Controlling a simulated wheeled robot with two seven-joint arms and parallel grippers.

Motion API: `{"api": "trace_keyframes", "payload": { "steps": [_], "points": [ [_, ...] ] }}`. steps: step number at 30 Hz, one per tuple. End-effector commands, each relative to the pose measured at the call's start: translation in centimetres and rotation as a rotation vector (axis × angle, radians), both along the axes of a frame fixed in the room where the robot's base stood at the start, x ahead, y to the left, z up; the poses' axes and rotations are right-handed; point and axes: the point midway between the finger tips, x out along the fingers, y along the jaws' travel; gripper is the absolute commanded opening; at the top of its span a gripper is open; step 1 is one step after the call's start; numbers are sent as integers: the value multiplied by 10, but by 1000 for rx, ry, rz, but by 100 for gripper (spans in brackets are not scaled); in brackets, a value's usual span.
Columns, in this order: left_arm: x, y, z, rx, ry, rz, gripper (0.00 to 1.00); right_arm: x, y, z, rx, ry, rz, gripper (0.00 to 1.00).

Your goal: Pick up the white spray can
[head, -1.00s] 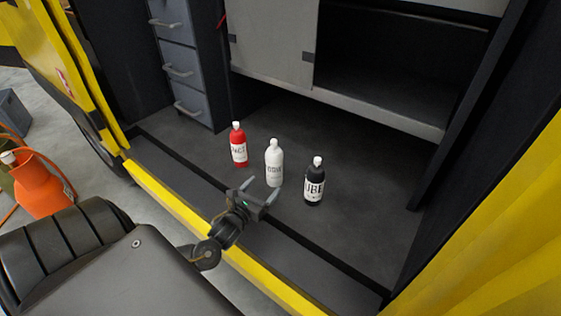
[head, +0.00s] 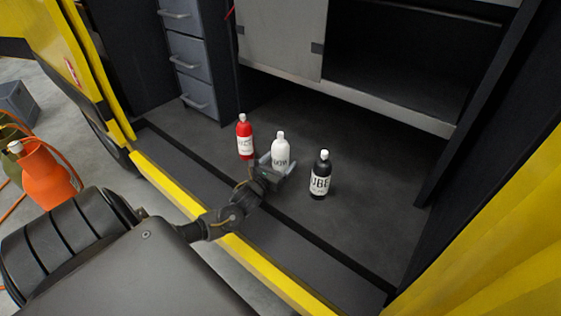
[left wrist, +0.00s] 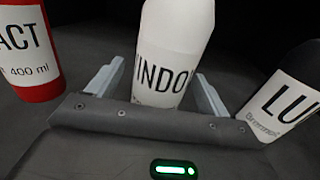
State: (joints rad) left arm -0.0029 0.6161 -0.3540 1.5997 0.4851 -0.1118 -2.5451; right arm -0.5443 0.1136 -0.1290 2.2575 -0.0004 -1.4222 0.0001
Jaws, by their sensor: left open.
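The white spray can (head: 280,148) stands upright on the dark van floor, between a red can (head: 244,138) and a black can (head: 320,176). My left gripper (head: 278,168) is open, low at the can's near side. In the left wrist view the white can (left wrist: 172,60) stands between the two open fingers (left wrist: 155,88), one on each side, with gaps visible. Its label reads "INDO" in part. The gripper body hides the can's base. My right gripper is not in view.
The red can (left wrist: 25,50) and black can (left wrist: 285,95) stand close on either side of the fingers. Grey drawers (head: 190,65) and a cabinet (head: 285,40) are behind. The yellow sill edge (head: 210,230) runs in front. Floor to the right is clear.

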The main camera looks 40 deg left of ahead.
Motion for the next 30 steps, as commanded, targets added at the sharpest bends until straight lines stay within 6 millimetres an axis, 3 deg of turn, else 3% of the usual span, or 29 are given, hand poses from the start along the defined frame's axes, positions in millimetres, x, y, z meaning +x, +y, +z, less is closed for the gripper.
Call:
{"api": "trace_keyframes", "payload": {
  "steps": [3, 11, 24, 30],
  "points": [
    [11, 1, -1, -1, 1, 0, 79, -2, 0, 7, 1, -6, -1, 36],
    [12, 2, 0, -1, 1, -1, 79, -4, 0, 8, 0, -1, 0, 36],
    [12, 1, 0, -1, 1, -1, 22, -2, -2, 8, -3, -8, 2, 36],
    [12, 2, 1, -1, -1, -1, 20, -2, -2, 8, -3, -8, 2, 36]
  ]
}}
